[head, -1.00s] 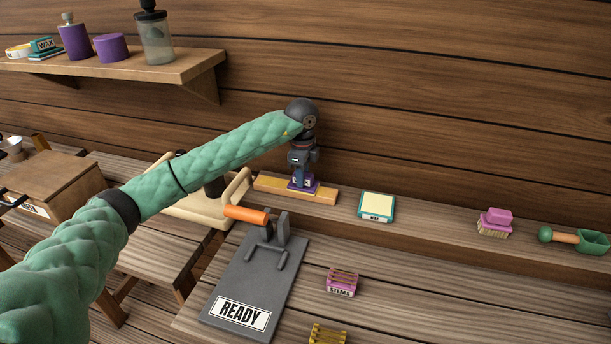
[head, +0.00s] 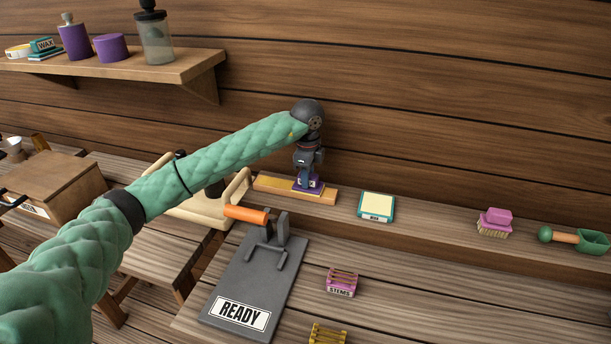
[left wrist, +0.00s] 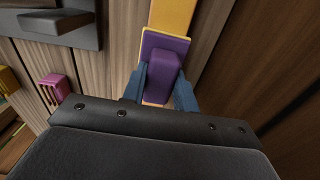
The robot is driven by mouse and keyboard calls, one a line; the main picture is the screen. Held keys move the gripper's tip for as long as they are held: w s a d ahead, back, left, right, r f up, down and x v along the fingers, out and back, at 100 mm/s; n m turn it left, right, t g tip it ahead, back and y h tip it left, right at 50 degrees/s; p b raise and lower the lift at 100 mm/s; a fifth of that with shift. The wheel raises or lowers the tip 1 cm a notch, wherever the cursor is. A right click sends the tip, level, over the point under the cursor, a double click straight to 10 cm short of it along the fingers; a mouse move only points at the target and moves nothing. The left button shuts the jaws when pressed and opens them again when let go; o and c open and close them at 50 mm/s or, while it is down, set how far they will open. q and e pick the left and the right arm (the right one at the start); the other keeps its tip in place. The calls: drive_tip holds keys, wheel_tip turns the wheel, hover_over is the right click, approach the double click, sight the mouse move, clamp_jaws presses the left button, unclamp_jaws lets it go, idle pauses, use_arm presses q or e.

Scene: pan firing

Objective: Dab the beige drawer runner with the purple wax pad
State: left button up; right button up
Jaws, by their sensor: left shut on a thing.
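A wooden bar (head: 325,197) with a yellow-tan strip along its top lies on the ledge at the foot of the wall; it looks like the drawer runner. The strip also shows in the left wrist view (left wrist: 172,14). My left gripper (head: 309,170) points down over the bar's right part, shut on a purple block, the wax pad (head: 315,186). In the left wrist view the pad (left wrist: 165,75) sits between the blue fingertips, its flat base in line with the strip. The pad is at the bar's top; I cannot tell whether it touches. My right gripper is not in view.
A teal-edged yellow WAX pad (head: 377,207) lies right of the bar, then a pink brush (head: 494,222) and a green scoop (head: 590,243). In front are a grey READY board (head: 255,285) with an orange-handled lever and a pink STEMS block (head: 341,282).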

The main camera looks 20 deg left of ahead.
use_arm(q)
drive_tip(key=shift+a+f, duration=0.1)
drive_tip(key=shift+f, duration=0.05)
drive_tip(key=shift+a, duration=0.7)
drive_tip(key=shift+d, duration=0.15)
drive_tip(key=shift+d+r, duration=0.25)
drive_tip(key=shift+d, duration=0.45)
drive_tip(key=shift+a, duration=0.15)
drive_tip(key=shift+a+f+b, duration=0.1)
drive_tip(key=shift+a+b, duration=0.25)
drive_tip(key=shift+a, duration=0.35)
